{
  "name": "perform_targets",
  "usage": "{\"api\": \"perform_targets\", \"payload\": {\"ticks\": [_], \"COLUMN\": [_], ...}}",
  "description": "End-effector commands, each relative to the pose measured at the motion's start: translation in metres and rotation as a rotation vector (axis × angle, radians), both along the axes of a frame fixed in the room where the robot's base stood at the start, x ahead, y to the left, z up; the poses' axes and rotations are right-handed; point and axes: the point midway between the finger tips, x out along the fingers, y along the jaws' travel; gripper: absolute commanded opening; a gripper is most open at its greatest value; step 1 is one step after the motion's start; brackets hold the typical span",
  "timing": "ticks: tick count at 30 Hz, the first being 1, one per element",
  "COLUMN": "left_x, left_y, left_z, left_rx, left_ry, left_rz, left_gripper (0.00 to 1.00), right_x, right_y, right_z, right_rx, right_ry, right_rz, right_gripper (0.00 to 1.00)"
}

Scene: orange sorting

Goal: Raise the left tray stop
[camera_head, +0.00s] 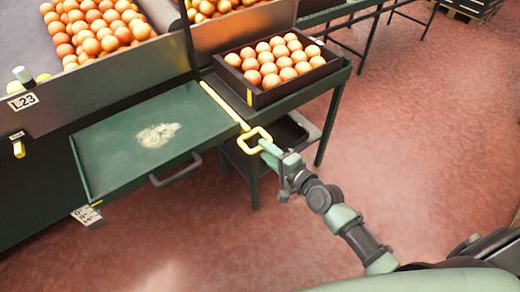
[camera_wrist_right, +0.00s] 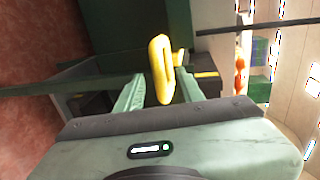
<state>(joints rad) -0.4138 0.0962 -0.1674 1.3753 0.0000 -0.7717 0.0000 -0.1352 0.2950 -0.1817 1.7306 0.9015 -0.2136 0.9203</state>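The tray stop is a thin yellow bar (camera_head: 222,104) lying along the right edge of the green tray table, with a yellow loop handle (camera_head: 254,131) at its near end. My right gripper (camera_head: 269,149) is at this handle, coming from the lower right. In the right wrist view the yellow handle (camera_wrist_right: 161,60) stands between the two green fingers, with gaps beside it, so the gripper looks open around it. Whether a finger touches it, I cannot tell. My left gripper is in neither view.
The green table (camera_head: 105,160) is bare apart from a pale worn patch. A dark crate of oranges (camera_head: 262,97) stands right of the bar. More oranges lie in a bin (camera_head: 150,55) behind. A dark handle (camera_head: 177,172) juts from the table's front.

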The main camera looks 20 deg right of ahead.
Motion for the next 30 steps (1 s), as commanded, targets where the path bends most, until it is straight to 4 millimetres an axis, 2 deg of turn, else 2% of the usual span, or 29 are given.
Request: {"api": "perform_targets", "payload": {"ticks": [3,6,16,17,18,21,30], "left_x": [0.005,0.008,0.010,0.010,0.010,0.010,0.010], "left_y": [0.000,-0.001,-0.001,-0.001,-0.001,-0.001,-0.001], "left_z": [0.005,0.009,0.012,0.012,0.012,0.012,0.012], "left_rx": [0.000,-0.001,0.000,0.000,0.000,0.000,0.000], "left_ry": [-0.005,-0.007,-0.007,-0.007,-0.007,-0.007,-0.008], "left_rz": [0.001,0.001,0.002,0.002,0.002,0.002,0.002], "left_gripper": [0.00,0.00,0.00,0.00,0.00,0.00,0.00], "right_x": [0.016,0.024,0.029,0.029,0.029,0.029,0.029], "right_y": [0.006,0.009,0.011,0.011,0.011,0.011,0.011], "right_z": [-0.004,-0.006,-0.007,-0.007,-0.007,-0.007,-0.007], "right_rx": [0.000,-0.001,-0.003,-0.003,-0.003,-0.003,-0.004], "right_ry": [-0.001,0.001,0.001,0.001,0.001,0.001,0.002], "right_rz": [0.000,0.000,0.001,0.001,0.001,0.001,0.001], "right_gripper": [0.37,0.37,0.37,0.35,0.23,0.00,0.00]}}
